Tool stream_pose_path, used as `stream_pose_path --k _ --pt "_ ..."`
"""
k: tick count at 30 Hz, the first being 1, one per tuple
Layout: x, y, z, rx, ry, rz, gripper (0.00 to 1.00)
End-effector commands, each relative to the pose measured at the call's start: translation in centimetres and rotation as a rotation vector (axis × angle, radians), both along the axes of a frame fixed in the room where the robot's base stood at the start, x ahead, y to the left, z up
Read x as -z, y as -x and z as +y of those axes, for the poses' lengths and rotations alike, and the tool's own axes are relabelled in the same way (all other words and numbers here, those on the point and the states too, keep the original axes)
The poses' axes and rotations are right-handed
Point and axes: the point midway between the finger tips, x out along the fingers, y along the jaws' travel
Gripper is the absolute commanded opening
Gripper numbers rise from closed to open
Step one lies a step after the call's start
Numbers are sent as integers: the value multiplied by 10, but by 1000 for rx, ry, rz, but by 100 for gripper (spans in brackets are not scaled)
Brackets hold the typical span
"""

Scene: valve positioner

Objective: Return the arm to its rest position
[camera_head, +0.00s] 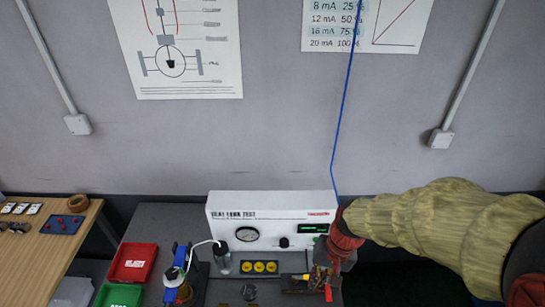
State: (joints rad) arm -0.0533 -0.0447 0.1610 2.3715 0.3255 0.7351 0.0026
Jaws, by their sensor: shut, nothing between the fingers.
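My arm comes in from the right in a ribbed yellow sleeve with orange-red cuffs and bends down beside the test box. My gripper (322,281) is at its lower end, small in the picture, low over the right part of the grey bench (153,225). It is shut, and I see nothing held in it. Dark and red small parts lie close around it; I cannot tell whether it touches them. The white leak test box (270,207), with a gauge and a green display, stands just behind and left of the gripper.
A blue valve assembly (180,254), yellow-buttoned panel (259,267), red bin (134,262) and green bin (118,295) are on the bench's left and middle. A wooden table (40,250) stands at far left. A blue cable (345,100) hangs beside the arm. The upper wall space is open.

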Motion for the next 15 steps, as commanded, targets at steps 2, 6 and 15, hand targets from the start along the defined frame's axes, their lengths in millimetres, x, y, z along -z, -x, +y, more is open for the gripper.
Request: stream_pose_path --k 2,6,15 --pt "-3 9 -11 -52 28 -43 0" --pt "-15 24 -31 -126 89 -115 0" --pt "-32 46 -67 -188 218 -337 0"
